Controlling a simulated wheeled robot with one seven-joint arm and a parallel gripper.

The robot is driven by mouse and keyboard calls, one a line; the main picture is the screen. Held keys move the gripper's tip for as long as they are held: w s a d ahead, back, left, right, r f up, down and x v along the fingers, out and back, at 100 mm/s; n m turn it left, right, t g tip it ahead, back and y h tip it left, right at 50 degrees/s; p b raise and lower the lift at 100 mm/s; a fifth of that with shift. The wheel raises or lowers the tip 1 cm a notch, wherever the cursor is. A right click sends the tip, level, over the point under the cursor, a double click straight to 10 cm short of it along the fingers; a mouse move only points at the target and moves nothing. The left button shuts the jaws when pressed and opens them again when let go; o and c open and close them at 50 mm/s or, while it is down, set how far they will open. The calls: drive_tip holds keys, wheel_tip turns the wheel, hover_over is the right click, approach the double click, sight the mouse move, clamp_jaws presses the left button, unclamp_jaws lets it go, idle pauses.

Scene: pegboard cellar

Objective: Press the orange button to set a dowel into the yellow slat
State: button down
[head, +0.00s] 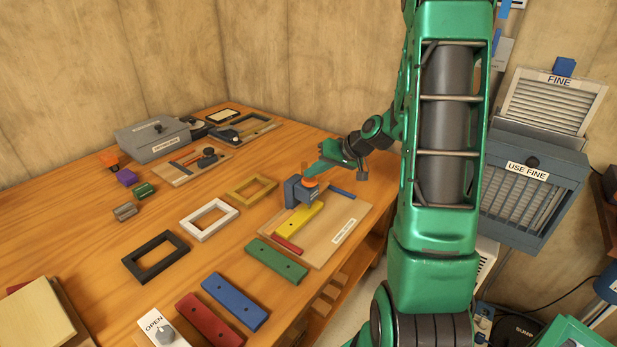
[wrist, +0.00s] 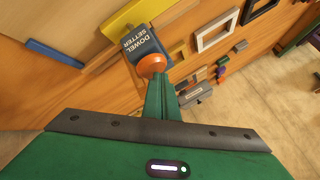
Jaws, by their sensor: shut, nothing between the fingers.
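The blue-grey dowel setter (head: 294,192) stands on a light wooden board and its label reads in the wrist view (wrist: 141,45). Its orange button (head: 310,183) is on the side facing my gripper and also shows in the wrist view (wrist: 152,64). The yellow slat (head: 299,221) lies on the board, its far end at the setter; part of it shows in the wrist view (wrist: 130,16). My gripper (head: 318,168) is shut and empty. In the wrist view its fingertips (wrist: 160,78) are right at the button; I cannot tell whether they touch it.
The board (head: 330,215) also carries a red strip (head: 288,245) and a blue strip (head: 342,192). Green (head: 276,261), blue (head: 235,301) and red (head: 208,320) slats lie in front. Black, white and tan frames lie left. A grey box (head: 152,140) stands at the back.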

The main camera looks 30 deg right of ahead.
sight(313, 180)
drive_tip(key=shift+f, duration=0.25)
drive_tip(key=shift+r, duration=0.1)
idle(0.4)
drive_tip(key=shift+r, duration=1.3)
wheel_tip(313, 180, up, 5)
idle(0.9)
